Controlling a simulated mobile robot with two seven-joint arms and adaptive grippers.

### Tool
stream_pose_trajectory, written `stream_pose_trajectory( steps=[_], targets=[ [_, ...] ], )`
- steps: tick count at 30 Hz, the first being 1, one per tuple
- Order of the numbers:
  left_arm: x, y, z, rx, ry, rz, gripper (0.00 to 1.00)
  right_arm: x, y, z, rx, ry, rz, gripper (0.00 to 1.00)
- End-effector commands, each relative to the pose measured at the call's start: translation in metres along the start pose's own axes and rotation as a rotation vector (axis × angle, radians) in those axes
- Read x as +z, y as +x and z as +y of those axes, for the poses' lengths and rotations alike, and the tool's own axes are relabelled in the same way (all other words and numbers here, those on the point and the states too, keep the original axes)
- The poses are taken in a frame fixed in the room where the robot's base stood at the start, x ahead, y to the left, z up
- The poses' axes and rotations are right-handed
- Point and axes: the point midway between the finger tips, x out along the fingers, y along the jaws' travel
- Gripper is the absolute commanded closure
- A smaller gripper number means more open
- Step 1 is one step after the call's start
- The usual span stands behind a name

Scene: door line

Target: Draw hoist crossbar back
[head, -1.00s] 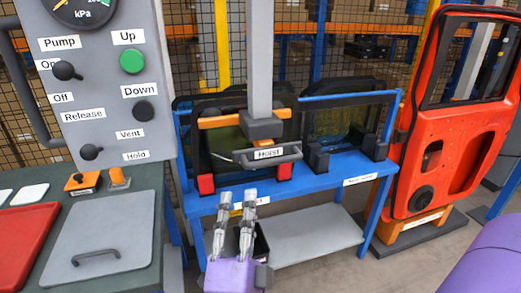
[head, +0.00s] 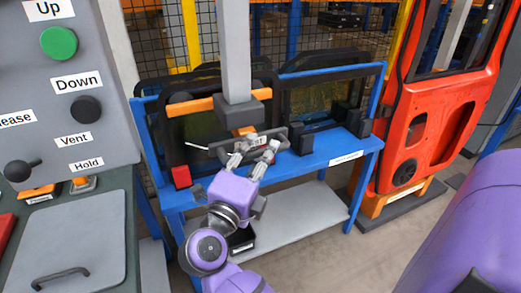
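The hoist crossbar (head: 281,147) is a dark grey bar with a white label, hung at the foot of the grey hoist column (head: 236,55). I see no clear closure on the bar, and contact is hard to tell.
A blue rack (head: 316,164) holds dark-framed door glass (head: 312,108) behind the crossbar. An orange-red door (head: 433,125) stands right. A control panel (head: 60,110) and a bench with a grey lid (head: 75,240) are at left.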

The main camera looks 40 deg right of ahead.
Motion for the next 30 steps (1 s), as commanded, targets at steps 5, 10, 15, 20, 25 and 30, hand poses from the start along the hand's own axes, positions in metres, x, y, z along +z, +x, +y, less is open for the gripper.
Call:
stream_pose_trajectory(
  steps=[5,10,15,20,25,30],
  targets=[
    [-0.0022,-0.0007,0.0006,0.001,-0.002,0.003,1.0,0.0003,0.0071,0.0002,0.001,0.0,-0.001,0.66],
    [-0.0017,-0.0005,0.001,0.001,-0.002,0.002,1.0,0.0001,0.007,0.0008,0.001,0.0,-0.001,0.66],
    [-0.0013,-0.0005,0.0013,0.001,-0.003,0.001,1.0,0.0001,0.0069,0.0007,0.001,0.0,-0.001,0.86],
    [-0.001,-0.0005,0.0014,0.001,-0.003,0.0,1.0,0.0001,0.0067,0.0008,0.002,0.0,-0.001,1.0],
    [-0.0009,-0.0005,0.0015,0.002,-0.003,0.0,1.0,0.0,0.0066,0.0011,0.002,0.0,0.0,1.0],
    [-0.0022,-0.0009,0.0018,0.002,-0.004,0.001,1.0,-0.0009,0.008,0.0012,0.003,0.001,0.0,1.0]
  ],
)
